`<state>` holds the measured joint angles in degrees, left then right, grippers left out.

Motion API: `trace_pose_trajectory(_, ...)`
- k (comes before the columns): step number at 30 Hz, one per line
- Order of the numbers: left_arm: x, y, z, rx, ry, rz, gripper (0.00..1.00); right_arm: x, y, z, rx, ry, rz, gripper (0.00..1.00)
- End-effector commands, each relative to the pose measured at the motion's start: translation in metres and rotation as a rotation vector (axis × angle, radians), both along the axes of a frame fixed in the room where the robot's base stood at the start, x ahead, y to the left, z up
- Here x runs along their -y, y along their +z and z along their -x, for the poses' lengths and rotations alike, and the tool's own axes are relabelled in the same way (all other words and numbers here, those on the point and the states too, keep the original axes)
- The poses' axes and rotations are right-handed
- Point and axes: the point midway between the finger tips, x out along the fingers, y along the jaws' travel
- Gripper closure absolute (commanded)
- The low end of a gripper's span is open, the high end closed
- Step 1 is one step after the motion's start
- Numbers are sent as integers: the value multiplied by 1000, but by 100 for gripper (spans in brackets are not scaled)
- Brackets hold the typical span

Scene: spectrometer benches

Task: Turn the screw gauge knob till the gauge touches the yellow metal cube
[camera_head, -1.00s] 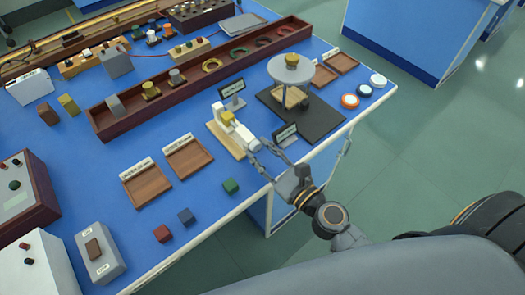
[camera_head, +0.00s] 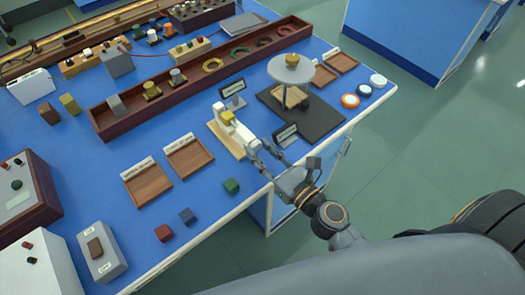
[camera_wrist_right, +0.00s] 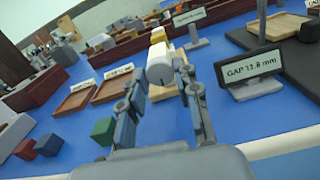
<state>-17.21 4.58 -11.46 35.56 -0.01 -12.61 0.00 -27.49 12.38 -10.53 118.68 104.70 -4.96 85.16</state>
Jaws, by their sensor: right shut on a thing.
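The screw gauge (camera_head: 238,134) is white and lies on a light wooden base near the table's front edge. The yellow metal cube (camera_head: 227,118) sits at its far end; in the wrist view the cube (camera_wrist_right: 158,35) shows behind the white knob (camera_wrist_right: 160,66). My right gripper (camera_head: 262,149) reaches in from the table edge and is shut on the knob, one finger on each side in the wrist view (camera_wrist_right: 160,78). My left gripper is not in view.
A small black display (camera_wrist_right: 252,69) reads about "GAP 11.8 mm", beside my right gripper. A black board (camera_head: 325,120) with a round-topped stand is to the right. Two wooden trays (camera_head: 188,160) and red, blue and green cubes (camera_head: 231,186) lie to the left.

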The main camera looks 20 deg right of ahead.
Motion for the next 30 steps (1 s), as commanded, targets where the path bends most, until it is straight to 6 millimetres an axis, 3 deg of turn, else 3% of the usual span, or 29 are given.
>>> trace_pose_trajectory(29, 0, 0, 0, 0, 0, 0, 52, 0, -1, 0, -2, 0, 2, 100)
trace_pose_trajectory(30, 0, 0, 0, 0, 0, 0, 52, 0, -1, 0, -2, 0, 2, 60)
